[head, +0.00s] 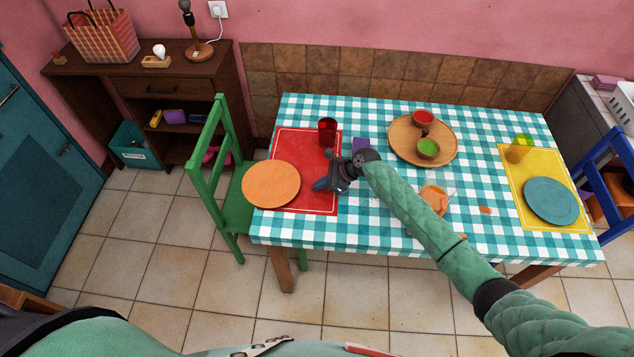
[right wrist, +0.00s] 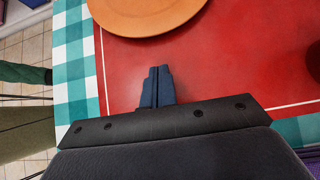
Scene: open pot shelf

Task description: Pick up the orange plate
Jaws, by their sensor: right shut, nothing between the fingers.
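The orange plate (head: 271,184) lies flat on the left part of the red placemat (head: 318,203), near the table's left edge. My right gripper (head: 321,184) is just right of the plate, over the red placemat, with its fingers pointing left. In the right wrist view the plate (right wrist: 146,12) shows at the top, ahead of the gripper's fingertips (right wrist: 157,72). The fingers are together and empty, with a gap of red placemat between them and the rim. My left gripper is not in either view.
A dark red glass (head: 327,131) stands on the placemat's back edge, behind my right gripper. A wooden tray (head: 400,148) with small bowls stands at the back middle. An orange item (head: 434,198) lies beside my forearm. A green chair (head: 203,179) stands at the table's left side.

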